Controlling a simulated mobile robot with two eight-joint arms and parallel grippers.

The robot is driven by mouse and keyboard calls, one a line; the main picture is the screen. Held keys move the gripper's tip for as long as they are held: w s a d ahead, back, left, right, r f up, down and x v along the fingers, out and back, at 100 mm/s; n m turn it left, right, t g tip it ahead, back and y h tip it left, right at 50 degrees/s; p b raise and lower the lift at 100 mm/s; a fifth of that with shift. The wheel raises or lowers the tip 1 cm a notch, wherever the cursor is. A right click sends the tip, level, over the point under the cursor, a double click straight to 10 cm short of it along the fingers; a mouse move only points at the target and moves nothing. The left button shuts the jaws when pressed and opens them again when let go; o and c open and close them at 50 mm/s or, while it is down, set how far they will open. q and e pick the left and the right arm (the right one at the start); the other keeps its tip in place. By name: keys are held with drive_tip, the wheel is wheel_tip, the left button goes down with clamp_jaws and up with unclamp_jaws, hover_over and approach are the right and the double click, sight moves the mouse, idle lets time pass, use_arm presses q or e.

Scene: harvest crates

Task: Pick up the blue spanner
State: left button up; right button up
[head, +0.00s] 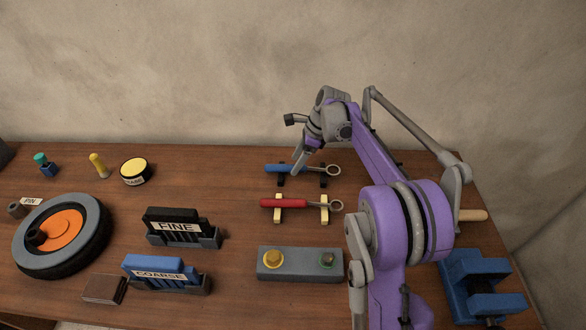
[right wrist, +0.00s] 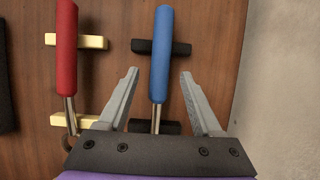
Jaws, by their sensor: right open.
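The blue spanner (head: 283,168) has a blue handle and a metal ring end, and lies across two black rests (head: 281,181) at the back of the table. My right gripper (head: 296,172) is above it in the head view. In the right wrist view the open fingers (right wrist: 158,72) stand on either side of the blue spanner (right wrist: 161,50), apart from it. The spanner's ring end is hidden behind the gripper body there. My left gripper is not in view.
A red spanner (head: 285,203) lies on pale rests in front. Nearer stand a grey box with two knobs (head: 300,264), FINE (head: 178,228) and COARSE (head: 160,270) holders, a wheel (head: 62,235) and a blue vise-like block (head: 478,280). A wall rises behind the table.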

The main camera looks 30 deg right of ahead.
drive_tip(key=shift+x, duration=1)
drive_tip(key=shift+c, duration=0.2)
clamp_jaws()
idle(0.5)
